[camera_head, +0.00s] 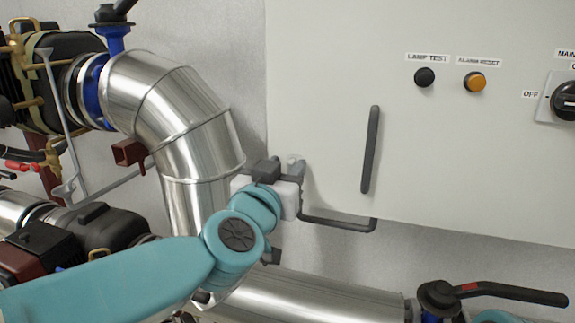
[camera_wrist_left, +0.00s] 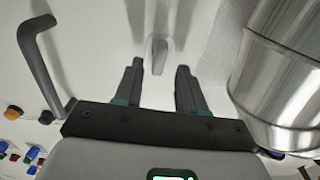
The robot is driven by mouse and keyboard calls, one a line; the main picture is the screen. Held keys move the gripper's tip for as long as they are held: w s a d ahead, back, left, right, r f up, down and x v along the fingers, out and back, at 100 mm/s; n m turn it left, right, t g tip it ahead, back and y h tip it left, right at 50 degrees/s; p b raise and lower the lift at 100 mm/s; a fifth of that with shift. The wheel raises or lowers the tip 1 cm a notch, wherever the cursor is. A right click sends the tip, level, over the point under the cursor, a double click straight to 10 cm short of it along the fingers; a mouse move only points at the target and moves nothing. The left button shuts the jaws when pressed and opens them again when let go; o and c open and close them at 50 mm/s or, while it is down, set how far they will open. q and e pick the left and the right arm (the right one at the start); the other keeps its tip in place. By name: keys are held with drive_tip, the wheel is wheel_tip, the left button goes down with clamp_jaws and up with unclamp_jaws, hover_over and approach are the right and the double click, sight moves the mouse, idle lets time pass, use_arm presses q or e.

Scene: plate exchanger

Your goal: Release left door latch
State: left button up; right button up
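The left door latch appears as a small light-grey lever (camera_wrist_left: 160,50) on the pale cabinet face in the left wrist view. In the head view it is a small pale piece (camera_head: 295,161) near the cabinet door's left edge, partly hidden by my wrist. My left gripper (camera_wrist_left: 159,68) is open, its two dark fingers spread either side of the latch's line, with nothing held. The latch shows between and just past the fingertips; I cannot tell whether they touch it. In the head view the fingers are mostly hidden behind my left wrist. My right gripper is not in view.
The cabinet door (camera_head: 330,90) carries a dark vertical handle (camera_head: 370,150), right of the latch. Metal-clad pipe (camera_head: 185,110) runs close to the left of my left wrist. A black-handled valve (camera_head: 440,295) is at lower right.

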use_arm(q)
drive_tip(key=shift+w+d, duration=0.45)
drive_tip(key=shift+w, duration=0.25)
drive_tip(key=shift+s, duration=0.1)
drive_tip(key=shift+a, duration=0.2)
drive_tip(key=shift+d, duration=0.1)
clamp_jaws()
